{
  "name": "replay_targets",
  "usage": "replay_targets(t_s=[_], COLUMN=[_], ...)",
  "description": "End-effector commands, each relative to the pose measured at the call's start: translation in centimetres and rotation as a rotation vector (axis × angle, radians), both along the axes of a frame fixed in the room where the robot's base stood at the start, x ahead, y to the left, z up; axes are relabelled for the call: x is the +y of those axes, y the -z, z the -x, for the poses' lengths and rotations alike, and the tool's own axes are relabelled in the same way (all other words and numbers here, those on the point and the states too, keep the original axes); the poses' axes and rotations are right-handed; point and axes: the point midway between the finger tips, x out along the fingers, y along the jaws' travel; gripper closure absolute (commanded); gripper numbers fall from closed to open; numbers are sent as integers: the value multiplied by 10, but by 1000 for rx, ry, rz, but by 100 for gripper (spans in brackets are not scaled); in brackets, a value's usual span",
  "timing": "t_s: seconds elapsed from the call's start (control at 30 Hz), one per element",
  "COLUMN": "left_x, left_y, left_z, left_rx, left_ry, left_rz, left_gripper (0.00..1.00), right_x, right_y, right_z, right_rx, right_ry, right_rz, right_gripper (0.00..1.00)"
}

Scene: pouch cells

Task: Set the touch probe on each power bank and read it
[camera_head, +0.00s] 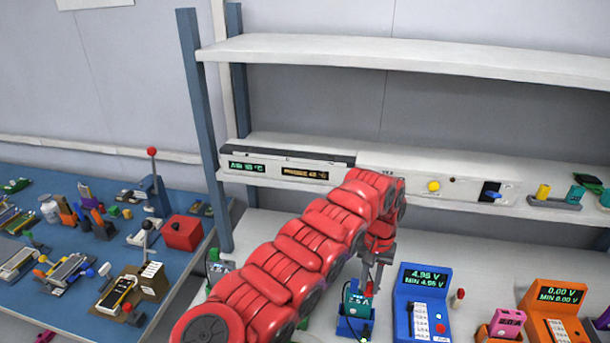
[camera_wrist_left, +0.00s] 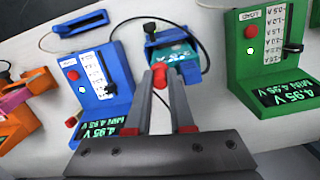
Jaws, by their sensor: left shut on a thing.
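My left gripper (camera_head: 376,278) is shut on a red-topped touch probe, whose red top (camera_wrist_left: 160,72) shows between the fingertips in the left wrist view. The gripper is just above the near side of a teal power bank (camera_wrist_left: 172,52), which sits in a blue holder (camera_head: 352,328); whether the tip touches it I cannot tell. A blue meter (camera_head: 423,305) beside it reads 4.95 V, MIN 4.95. A green meter (camera_wrist_left: 270,62) reads 4.95 V. A pink power bank (camera_head: 507,322) sits by an orange meter (camera_head: 556,310) reading 0.00 V. My right gripper is not visible.
A second red probe (camera_head: 458,297) stands beside the blue meter. A shelf (camera_head: 400,57) spans above, and a lower one carries displays and small fixtures. A blue table (camera_head: 100,185) at left holds many tools. My arm hides much of the bench's left part.

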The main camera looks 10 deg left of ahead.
Motion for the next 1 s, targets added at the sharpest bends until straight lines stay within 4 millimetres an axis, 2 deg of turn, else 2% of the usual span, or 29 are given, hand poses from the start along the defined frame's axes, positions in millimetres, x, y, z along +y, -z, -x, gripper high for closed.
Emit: replay_targets(t_s=[0.47,0.8,1.0], left_x=[0,0,-1], left_y=[-2,-30,-51], left_z=[0,-4,-7], left_rx=[-1,0,0], left_ry=[0,1,2], left_rz=[0,0,0], left_gripper=[100,100,100], right_x=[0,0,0], right_y=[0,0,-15], right_z=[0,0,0], right_rx=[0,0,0], right_ry=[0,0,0], right_rz=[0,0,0], right_gripper=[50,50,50])
